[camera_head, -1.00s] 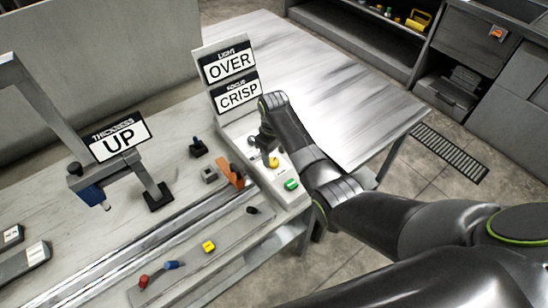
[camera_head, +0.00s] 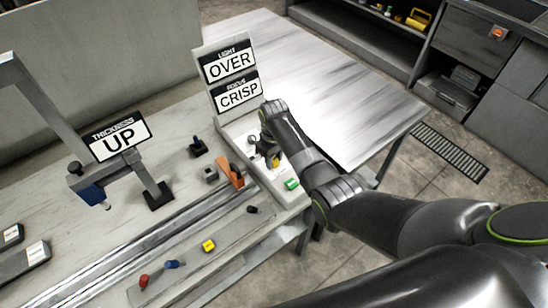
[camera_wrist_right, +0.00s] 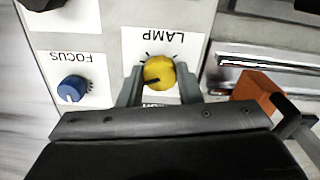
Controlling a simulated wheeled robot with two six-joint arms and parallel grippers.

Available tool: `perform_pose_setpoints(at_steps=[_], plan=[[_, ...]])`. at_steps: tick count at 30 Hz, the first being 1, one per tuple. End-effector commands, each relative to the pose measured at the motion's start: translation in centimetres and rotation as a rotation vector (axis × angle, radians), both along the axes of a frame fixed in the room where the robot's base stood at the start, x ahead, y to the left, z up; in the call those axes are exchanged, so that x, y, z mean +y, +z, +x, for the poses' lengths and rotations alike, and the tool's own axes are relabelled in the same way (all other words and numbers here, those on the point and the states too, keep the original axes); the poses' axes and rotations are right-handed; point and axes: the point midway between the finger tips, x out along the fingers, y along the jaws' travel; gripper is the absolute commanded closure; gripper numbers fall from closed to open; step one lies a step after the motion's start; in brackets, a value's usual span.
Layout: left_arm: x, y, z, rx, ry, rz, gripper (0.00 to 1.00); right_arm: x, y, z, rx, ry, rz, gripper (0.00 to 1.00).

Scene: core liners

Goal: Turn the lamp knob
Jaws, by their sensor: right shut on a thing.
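The yellow lamp knob (camera_wrist_right: 158,73) sits on a white panel under the upside-down label LAMP in the right wrist view. It has a dark pointer mark, which points to the lower left there. The two fingers of my right gripper (camera_wrist_right: 159,86) are on either side of the knob, shut on it. In the head view the right gripper (camera_head: 270,152) comes down over the control panel (camera_head: 243,130) and partly hides the knob (camera_head: 275,162). The sign above reads LIGHT OVER (camera_head: 228,64) and FOCUS CRISP (camera_head: 238,94). My left gripper is not in view.
The blue focus knob (camera_wrist_right: 72,89) is beside the lamp knob. A green button (camera_head: 292,184) is on the panel's near end. An orange block (camera_head: 236,172) stands close to the panel. A THICKNESS UP sign (camera_head: 119,136) stands further left.

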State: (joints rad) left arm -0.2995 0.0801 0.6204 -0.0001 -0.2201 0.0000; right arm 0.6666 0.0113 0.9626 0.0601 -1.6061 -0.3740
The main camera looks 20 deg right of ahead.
Motion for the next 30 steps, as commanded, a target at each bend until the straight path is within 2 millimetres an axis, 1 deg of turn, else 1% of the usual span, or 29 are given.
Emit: perform_pose_setpoints(at_steps=[5,11,21,30], plan=[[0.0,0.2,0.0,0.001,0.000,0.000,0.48,0.0,0.1,0.0,0.001,0.018,0.001,0.91],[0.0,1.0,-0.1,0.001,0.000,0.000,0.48,0.0,0.2,0.0,0.001,0.098,0.000,0.91],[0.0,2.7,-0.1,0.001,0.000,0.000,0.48,0.0,0.3,0.0,0.002,0.358,0.001,0.91],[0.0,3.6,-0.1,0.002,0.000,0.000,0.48,0.0,0.2,0.1,0.001,0.567,0.001,0.91]])
